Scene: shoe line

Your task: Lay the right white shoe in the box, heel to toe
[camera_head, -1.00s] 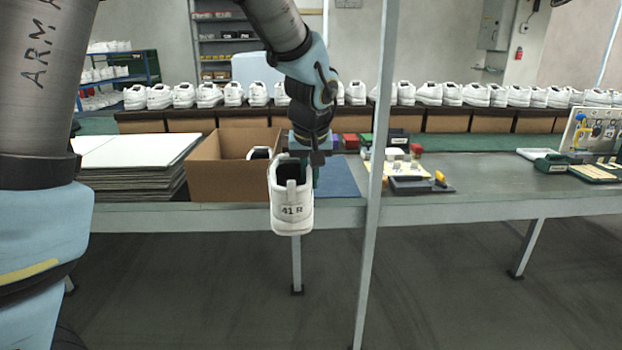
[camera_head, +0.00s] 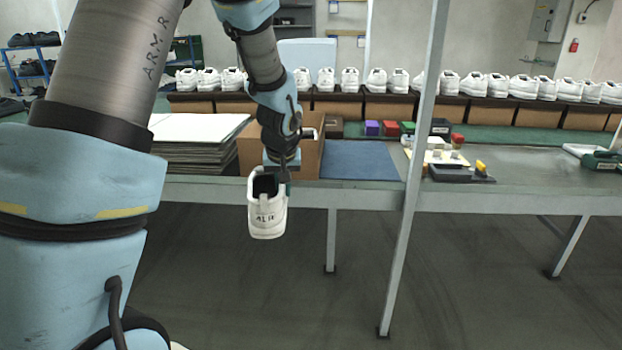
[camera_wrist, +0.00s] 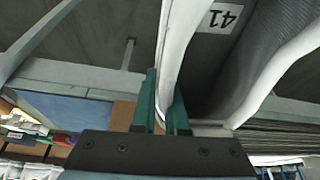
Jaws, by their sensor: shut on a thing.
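The right white shoe (camera_head: 267,218) hangs from my gripper (camera_head: 279,176) in front of the bench's near edge, its heel marking facing the head camera. In the wrist view my gripper (camera_wrist: 165,118) is shut on the shoe's upper edge, and the shoe's inside (camera_wrist: 228,65) with a "41" label shows. The open cardboard box (camera_head: 250,150) stands on the bench behind my arm, partly hidden by it. A white thing shows inside the box at its right, probably the other shoe (camera_head: 311,130).
A stack of boards (camera_head: 195,140) lies left of the box and a blue mat (camera_head: 360,160) lies right of it. A slanted grey post (camera_head: 411,180) stands in front of the bench. A row of white shoes (camera_head: 375,80) lines the back.

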